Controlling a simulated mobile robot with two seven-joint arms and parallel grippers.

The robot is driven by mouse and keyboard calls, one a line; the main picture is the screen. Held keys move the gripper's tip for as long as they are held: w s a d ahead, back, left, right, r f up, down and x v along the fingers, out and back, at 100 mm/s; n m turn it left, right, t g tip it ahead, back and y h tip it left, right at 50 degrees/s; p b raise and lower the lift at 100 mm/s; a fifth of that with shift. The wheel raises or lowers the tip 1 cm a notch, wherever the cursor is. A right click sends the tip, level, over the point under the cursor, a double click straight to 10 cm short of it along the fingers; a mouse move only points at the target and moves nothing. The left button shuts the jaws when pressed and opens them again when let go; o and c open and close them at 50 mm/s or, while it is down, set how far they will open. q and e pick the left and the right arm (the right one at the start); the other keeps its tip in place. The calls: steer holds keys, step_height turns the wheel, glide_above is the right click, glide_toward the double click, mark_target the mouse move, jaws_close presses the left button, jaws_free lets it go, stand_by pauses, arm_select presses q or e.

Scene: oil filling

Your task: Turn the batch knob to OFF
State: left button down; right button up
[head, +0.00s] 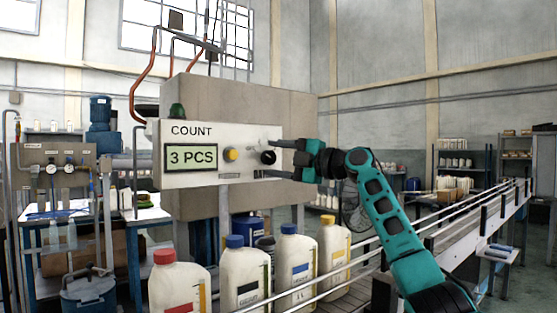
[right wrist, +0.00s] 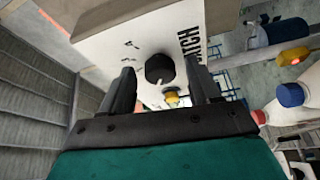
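The batch knob (head: 268,157) is a round black knob on the right part of the white control panel (head: 205,176). It also shows in the right wrist view (right wrist: 160,68), with a short white pointer mark at its edge. My right gripper (head: 270,158) is open in front of the panel. One finger is above the knob and one below it in the head view. In the right wrist view the knob appears between the two fingers, with gaps on both sides; I cannot tell whether the fingertips reach its depth. The small position marks are unreadable. My left gripper is not in view.
A yellow button (head: 231,154) sits left of the knob, beside a green display (head: 191,157) reading "3 PCS" under "COUNT". Several white bottles, one with a red cap (head: 179,287), stand below the panel. A conveyor (head: 470,225) runs off to the right.

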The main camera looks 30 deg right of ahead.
arm_select(q)
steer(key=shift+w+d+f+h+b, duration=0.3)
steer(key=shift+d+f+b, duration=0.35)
steer(key=shift+b, duration=0.9)
arm_select(e)
steer(key=v, duration=1.3)
